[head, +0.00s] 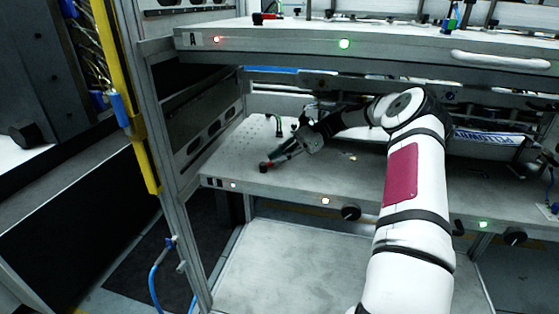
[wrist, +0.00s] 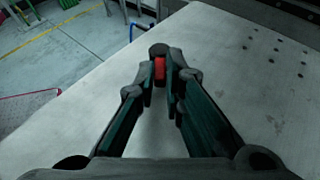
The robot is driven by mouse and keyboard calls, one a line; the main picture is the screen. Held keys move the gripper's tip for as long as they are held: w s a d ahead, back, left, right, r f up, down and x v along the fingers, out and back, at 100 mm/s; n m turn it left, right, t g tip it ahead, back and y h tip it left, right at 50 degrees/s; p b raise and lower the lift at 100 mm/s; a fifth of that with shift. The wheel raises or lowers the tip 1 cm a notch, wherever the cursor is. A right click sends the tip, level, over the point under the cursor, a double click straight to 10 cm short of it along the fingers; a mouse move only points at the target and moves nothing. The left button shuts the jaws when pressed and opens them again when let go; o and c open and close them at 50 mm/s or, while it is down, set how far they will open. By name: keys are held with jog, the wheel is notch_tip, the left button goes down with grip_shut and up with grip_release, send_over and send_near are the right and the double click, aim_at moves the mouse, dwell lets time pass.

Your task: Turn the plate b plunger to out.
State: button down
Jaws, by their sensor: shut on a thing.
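Plate b (head: 235,160) is the lower grey plate, with a label on its front edge. Its plunger (head: 263,167) is a small red and black knob near the plate's front left corner. In the wrist view the plunger (wrist: 159,69) shows a red body and a dark round top between the fingertips. My gripper (head: 273,159) reaches in low from the right, under the upper plate. In the wrist view my gripper (wrist: 162,76) is shut on the plunger, with the pads at its sides. The plunger's lower part is hidden by the fingers.
Plate A (head: 290,42) lies close above my arm, with its own red and black plunger (head: 257,18). A frame post (head: 165,150) is at the left. Black knobs (head: 350,212) are on the front edge.

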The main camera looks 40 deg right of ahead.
dwell(0.4)
jog(key=c, duration=1.7)
grip_release()
